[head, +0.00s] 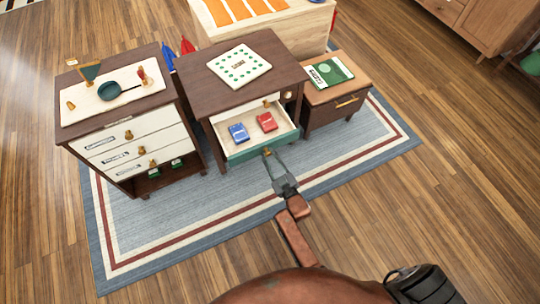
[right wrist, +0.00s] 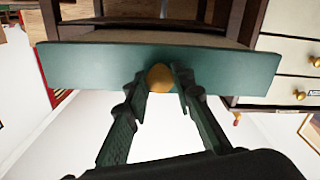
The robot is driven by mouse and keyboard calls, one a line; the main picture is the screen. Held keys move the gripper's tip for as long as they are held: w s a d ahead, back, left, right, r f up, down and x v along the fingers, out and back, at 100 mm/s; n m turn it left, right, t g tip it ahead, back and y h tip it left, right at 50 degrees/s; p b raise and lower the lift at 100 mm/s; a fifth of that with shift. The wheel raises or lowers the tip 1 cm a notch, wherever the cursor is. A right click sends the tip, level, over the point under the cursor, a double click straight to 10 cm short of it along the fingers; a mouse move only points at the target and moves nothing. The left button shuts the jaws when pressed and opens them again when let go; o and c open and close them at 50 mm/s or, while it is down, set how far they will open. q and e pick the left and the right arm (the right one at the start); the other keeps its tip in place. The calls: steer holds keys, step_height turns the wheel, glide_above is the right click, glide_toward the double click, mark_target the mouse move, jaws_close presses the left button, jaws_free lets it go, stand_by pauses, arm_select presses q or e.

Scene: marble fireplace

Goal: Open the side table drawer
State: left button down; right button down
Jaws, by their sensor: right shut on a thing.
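The dark brown side table (head: 255,62) stands in the middle of the rug in the head view. Its drawer (head: 284,131) with a green front (head: 245,151) is pulled out, and its inside shows. My right gripper (head: 270,158) is at the drawer front, shut on the round brass knob. In the right wrist view the knob (right wrist: 160,78) sits between the two fingertips, against the green front (right wrist: 225,70). A blue card box (head: 239,133) and a red card box (head: 267,122) lie in the drawer. My left gripper is not in view.
A cabinet with several white drawers (head: 130,150) stands close on the left. A small brown cabinet (head: 335,105) with a green book (head: 328,73) on top stands on the right. The rug (head: 190,215) in front is clear.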

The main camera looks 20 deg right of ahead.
steer(key=c, duration=1.6)
jaws_free()
steer(key=shift+r, duration=0.1)
step_height(320, 180, up, 10)
steer(key=shift+f, duration=0.1)
